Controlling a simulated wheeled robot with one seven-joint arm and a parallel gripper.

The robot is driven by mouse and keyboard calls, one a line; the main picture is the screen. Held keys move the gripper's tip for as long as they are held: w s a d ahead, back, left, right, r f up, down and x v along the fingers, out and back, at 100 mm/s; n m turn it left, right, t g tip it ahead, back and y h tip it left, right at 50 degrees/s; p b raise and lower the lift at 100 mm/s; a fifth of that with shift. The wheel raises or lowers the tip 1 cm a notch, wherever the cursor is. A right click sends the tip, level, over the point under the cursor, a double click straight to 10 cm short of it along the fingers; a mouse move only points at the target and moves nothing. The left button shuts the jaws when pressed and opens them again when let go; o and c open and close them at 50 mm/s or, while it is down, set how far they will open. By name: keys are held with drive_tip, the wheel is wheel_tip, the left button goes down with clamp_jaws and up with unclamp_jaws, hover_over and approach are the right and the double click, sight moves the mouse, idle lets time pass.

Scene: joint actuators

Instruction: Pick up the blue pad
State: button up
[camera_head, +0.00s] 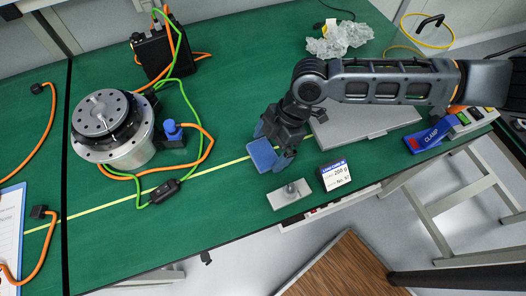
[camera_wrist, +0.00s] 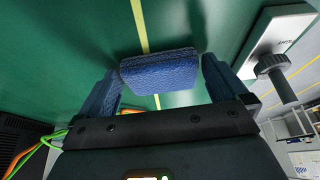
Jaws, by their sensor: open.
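The blue pad (camera_head: 261,155) lies on the green table, over the yellow line, directly at my gripper. In the wrist view the blue pad (camera_wrist: 160,68) is a textured rectangular block between my two blue-lined fingers. My gripper (camera_wrist: 163,85) is open, with one finger on each side of the pad. A narrow gap shows at the right finger; the left finger is very close to the pad, and I cannot tell if it touches. In the head view my gripper (camera_head: 281,152) points down at the table and hides part of the pad's right side.
A metal block with a knob (camera_head: 289,194) and a white labelled box (camera_head: 335,175) stand near the front edge. A grey plate (camera_head: 365,127) lies under my arm. A round metal actuator (camera_head: 112,130) with orange and green cables is at left.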

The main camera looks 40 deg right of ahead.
sight(266, 151)
drive_tip(key=shift+f, duration=0.15)
drive_tip(key=c, duration=0.7)
drive_tip(key=shift+c, duration=0.2)
drive_tip(key=shift+r, duration=0.5)
drive_tip(key=v, duration=0.4)
drive_tip(key=shift+a, duration=0.2)
drive_tip(key=s+d+r+b, duration=0.1)
drive_tip(key=s+d+r, duration=0.4)
drive_tip(key=d, duration=0.4)
drive_tip(key=shift+s+r, duration=0.2)
drive_tip(key=shift+r, duration=0.5)
